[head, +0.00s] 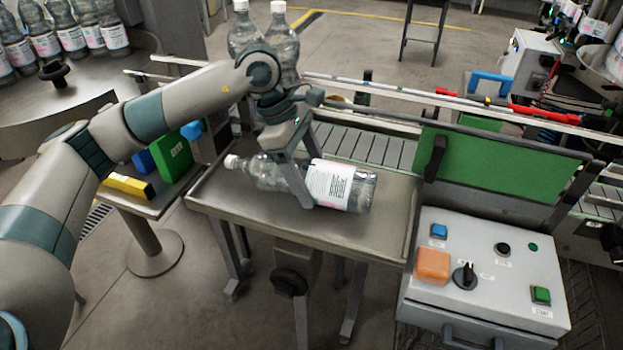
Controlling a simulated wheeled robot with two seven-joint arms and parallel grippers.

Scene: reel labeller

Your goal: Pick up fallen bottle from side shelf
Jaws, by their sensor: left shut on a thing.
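A clear plastic bottle (340,185) with a white label and white cap lies on its side on the metal side shelf (390,230). Its cap points left and its base points right. My left gripper (304,190) comes down from above and is shut on the bottle around its middle, one finger in front of it. The far finger is partly hidden. The bottle looks to be on or very close to the shelf top; I cannot tell if there is a gap. My right gripper is not in view.
Two upright bottles (285,60) stand behind my left wrist by the conveyor (370,148). A control box (490,270) with buttons and a green panel (500,165) are at the right. A small table with coloured blocks (175,160) is at the left. More bottles (70,38) stand on a round table.

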